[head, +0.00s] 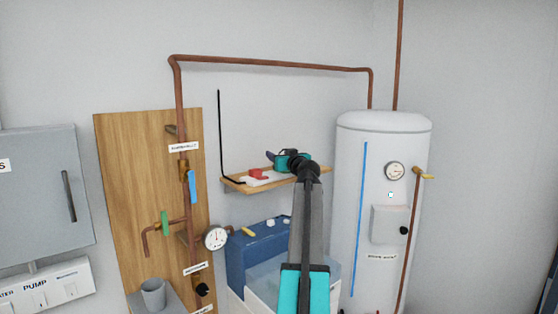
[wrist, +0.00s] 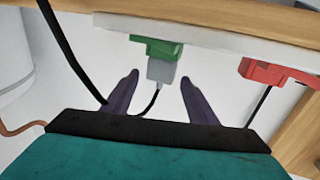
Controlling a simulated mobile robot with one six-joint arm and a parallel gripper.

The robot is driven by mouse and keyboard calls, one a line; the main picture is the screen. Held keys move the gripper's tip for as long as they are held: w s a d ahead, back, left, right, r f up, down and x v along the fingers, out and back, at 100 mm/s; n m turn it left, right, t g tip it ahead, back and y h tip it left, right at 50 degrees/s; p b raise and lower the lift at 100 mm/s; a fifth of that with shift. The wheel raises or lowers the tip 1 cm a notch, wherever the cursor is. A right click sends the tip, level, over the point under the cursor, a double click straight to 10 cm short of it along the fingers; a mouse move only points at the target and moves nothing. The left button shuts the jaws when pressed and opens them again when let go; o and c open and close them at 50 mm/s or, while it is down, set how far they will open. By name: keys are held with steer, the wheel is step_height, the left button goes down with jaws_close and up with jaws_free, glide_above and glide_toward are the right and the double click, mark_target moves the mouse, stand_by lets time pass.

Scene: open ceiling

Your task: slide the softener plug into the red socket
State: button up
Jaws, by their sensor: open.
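A grey plug (wrist: 161,72) sits at the green socket (wrist: 157,47) in the wrist view, touching it, with a dark cord running from its free end. How deep it sits in the socket cannot be told. My gripper (wrist: 159,79) is open, with one dark finger on each side of the plug and a gap to both. The red socket (wrist: 275,72) is to the right of the fingers; it also shows in the head view (head: 257,174). In the head view my gripper (head: 287,160) is over the shelf and hides the green socket and plug.
The sockets are on a white strip (wrist: 220,48) on a wooden shelf (head: 236,184). A black cord (head: 220,130) runs up the wall at the shelf's left. A second dark line hangs below the red socket. A white tank (head: 382,135) stands right of the shelf; a blue-and-white unit (head: 247,262) stands below it.

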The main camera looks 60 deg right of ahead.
steer(key=shift+w+d, duration=0.15)
steer(key=shift+w, duration=0.1)
steer(key=shift+c, duration=0.3)
steer(key=c, duration=1)
